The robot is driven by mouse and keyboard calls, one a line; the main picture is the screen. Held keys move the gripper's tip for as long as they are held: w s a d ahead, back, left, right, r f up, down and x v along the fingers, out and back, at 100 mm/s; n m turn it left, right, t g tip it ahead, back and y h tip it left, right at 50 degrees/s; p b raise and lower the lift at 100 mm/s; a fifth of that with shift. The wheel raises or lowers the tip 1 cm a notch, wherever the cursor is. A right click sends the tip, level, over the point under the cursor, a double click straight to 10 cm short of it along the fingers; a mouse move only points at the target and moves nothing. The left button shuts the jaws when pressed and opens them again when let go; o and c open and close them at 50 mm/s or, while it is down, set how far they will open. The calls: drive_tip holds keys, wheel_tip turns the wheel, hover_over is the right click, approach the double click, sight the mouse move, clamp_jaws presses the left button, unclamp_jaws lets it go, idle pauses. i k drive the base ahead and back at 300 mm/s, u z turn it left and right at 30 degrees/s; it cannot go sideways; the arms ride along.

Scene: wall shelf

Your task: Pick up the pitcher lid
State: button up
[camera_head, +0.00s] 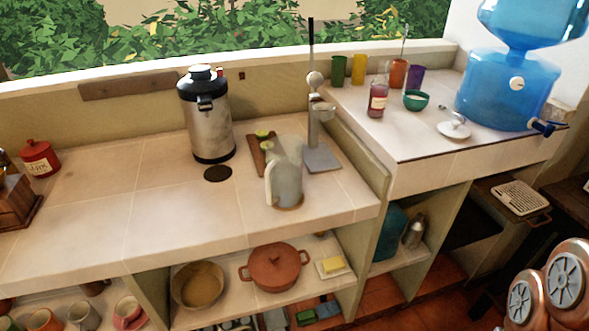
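A pale, translucent pitcher (286,184) with a handle on its left stands upright near the front of the left counter, on a small round brown mat. A white, round, lid-like disc (454,130) with a raised knob lies on the right counter, left of the blue water dispenser. It looks like the pitcher lid, but it is small in the picture and I cannot be sure. My gripper is not in view; only round copper and grey joints of my arm show at the lower right, well apart from the disc.
The blue water dispenser (503,90) stands right of the disc. A green bowl (416,100), a red-filled bottle (377,101) and several coloured cups stand to its left. A tall press (322,155) and a steel urn (207,119) stand on the left counter. The right counter's front is clear.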

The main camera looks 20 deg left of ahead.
sight(454, 130)
drive_tip(key=z, duration=1.45)
drive_tip(key=i, duration=1.75)
drive_tip(key=u, duration=3.45)
